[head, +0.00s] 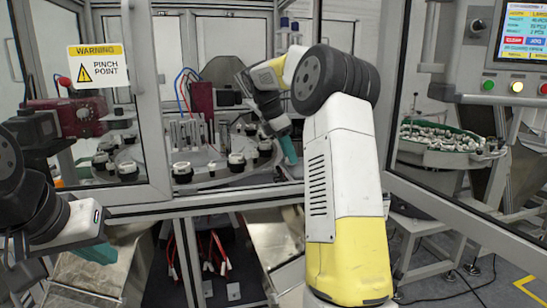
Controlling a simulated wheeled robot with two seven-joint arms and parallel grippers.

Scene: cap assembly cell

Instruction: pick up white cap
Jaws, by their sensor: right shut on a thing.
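My right arm reaches through the machine's opening. Its teal gripper (289,150) points down beside the right edge of the round dial plate (205,178). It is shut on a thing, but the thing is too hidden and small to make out. Several black-and-white capped parts stand on the dial, such as one at the front (182,173) and one in the middle (237,164). I cannot single out a loose white cap. My left gripper (97,252) is low at the left, outside the machine, pointing down and right. Its finger gap cannot be made out.
A metal frame with glass doors surrounds the opening. A warning sign (94,65) hangs on the left door. A green-rimmed bowl feeder (445,145) with many small parts stands at the right, below a control panel (520,40). Metal chutes and red cables lie beneath the dial.

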